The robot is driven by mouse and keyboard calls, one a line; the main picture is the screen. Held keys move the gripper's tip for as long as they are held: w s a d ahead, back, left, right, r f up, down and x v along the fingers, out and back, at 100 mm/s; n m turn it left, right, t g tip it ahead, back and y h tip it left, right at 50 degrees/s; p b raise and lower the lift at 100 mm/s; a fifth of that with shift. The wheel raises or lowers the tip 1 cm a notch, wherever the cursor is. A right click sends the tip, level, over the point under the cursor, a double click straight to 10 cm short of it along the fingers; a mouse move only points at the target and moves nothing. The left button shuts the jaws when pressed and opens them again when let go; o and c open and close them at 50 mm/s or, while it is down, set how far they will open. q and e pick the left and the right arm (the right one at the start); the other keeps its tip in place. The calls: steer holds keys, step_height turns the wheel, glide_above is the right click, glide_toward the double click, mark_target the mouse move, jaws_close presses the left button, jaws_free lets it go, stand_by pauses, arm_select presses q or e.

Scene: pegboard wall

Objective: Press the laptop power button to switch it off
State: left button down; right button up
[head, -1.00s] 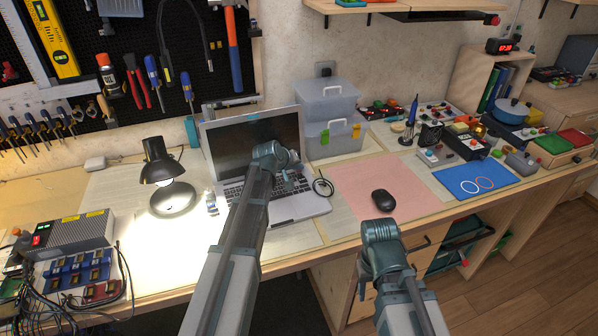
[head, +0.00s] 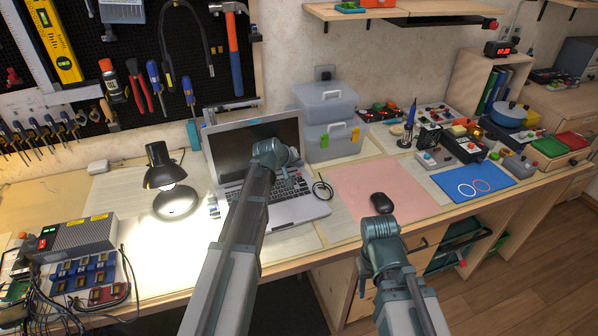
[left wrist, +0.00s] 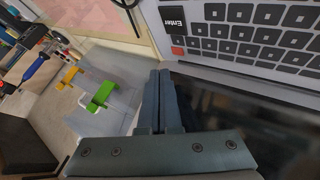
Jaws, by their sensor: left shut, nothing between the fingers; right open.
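The open laptop (head: 302,207) stands on the bench with a dark screen (head: 229,150). My left gripper (head: 290,172) is over the right part of its keyboard, in front of the screen. In the left wrist view the shut, empty fingers (left wrist: 160,75) point at the keyboard's edge (left wrist: 250,30). A small orange-red key (left wrist: 178,51), likely the power button, sits at the keyboard's corner below the Enter key (left wrist: 173,20), close beside the fingertips. I cannot tell whether they touch. My right gripper (head: 381,228) is at the bench's front edge, its fingers mostly hidden.
Clear storage boxes (head: 325,105) stand right of the laptop. A black lamp (head: 160,160) stands left of it. A coiled cable (head: 322,191) lies by the laptop's right edge.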

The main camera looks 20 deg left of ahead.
arm_select(q)
step_height(320, 180, up, 5)
steer(key=p, duration=0.4)
steer(key=shift+f, duration=0.2)
steer(key=s+d, duration=0.2)
steer(key=s+d+m+g+p, duration=0.1)
steer(key=s+d, duration=0.1)
steer(key=s+d+m+g, duration=0.1)
steer(key=s+d, duration=0.1)
steer(key=shift+d+f, duration=0.3)
steer(key=s+d+m+g+y+p, duration=0.1)
steer(key=s+d+m+g+p, duration=0.1)
steer(key=s, duration=1.2)
steer(key=s+d+m+g+y+p, duration=0.2)
steer(key=s+d+m+g, duration=0.3)
steer(key=s, duration=1)
steer(key=d+m+p, duration=0.1)
steer(key=d, duration=0.2)
steer(key=shift+r+y+p, duration=0.3)
steer(key=shift+r, duration=0.1)
steer(key=shift+d, duration=0.1)
